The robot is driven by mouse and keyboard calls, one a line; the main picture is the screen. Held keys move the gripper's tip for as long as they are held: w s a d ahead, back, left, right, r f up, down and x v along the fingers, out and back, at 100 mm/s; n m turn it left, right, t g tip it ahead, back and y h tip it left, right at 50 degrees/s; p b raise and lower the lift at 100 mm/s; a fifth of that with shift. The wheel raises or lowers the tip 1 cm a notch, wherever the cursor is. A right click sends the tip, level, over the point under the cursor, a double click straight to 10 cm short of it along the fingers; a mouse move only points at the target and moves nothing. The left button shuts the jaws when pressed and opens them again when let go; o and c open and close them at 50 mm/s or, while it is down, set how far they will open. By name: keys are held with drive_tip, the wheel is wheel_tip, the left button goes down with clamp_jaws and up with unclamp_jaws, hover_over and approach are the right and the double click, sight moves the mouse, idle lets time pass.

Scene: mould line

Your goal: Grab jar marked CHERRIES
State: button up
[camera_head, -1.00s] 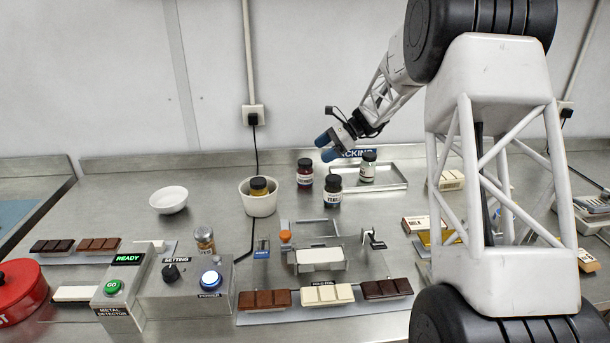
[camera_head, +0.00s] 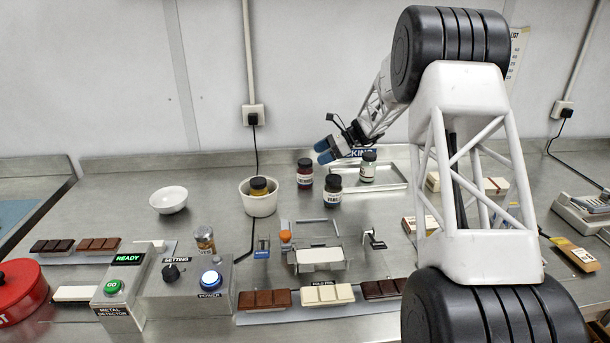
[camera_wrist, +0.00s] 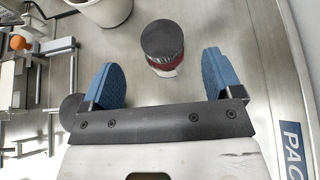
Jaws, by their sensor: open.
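A jar with red contents, a dark lid and a white label (camera_head: 305,174) stands on the steel bench, right of the white pot. Its label is too small to read surely, but the red contents fit cherries. My gripper (camera_head: 323,152) is above and slightly right of it, open and empty. In the wrist view the red jar (camera_wrist: 163,48) shows from above, between and just beyond the two blue fingers, touching neither. A dark jar with a white label (camera_head: 333,192) stands in front, to the right. Its dark lid (camera_wrist: 72,110) is partly hidden beside the left finger.
A pale jar (camera_head: 368,168) stands on the metal tray (camera_head: 396,184) at the right. A clamp fixture (camera_head: 318,238) lies in front.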

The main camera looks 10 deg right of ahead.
sight(307, 161)
drive_tip(key=shift+x, duration=0.8)
drive_tip(key=shift+a, duration=0.1)
drive_tip(key=shift+x, duration=2.5)
drive_tip(key=shift+w+f, duration=0.1)
drive_tip(key=c, duration=1.1)
drive_tip(key=shift+c, duration=0.2)
drive_tip(key=shift+r, duration=5.05)
